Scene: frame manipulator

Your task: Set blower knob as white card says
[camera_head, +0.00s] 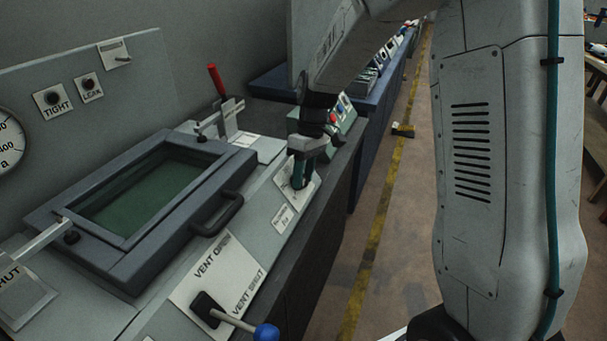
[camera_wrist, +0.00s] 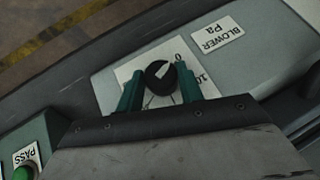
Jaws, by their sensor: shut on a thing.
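The blower knob (camera_wrist: 160,76) is a dark round knob with a light pointer mark on a white dial plate (camera_wrist: 122,73). The mark points to the upper right, near the "0" in the wrist view; the exact reading is unclear. My gripper (camera_wrist: 160,86) has its two teal fingers on either side of the knob, shut on it. In the head view my gripper (camera_head: 301,172) reaches down to the dial plate (camera_head: 310,190), and the knob is mostly hidden. A label reading "BLOWER Pa" (camera_wrist: 217,39) sits beside the dial. A white card (camera_head: 262,147) lies behind the frame; its text is too small to read.
A dark framed window (camera_head: 228,170) with a handle (camera_head: 217,215) lies left of the dial. A vent lever with a blue ball (camera_head: 266,332) is in front. A red-handled clamp (camera_head: 216,80) stands behind. A green button (camera_wrist: 24,172) beside a PASS label is near the gripper.

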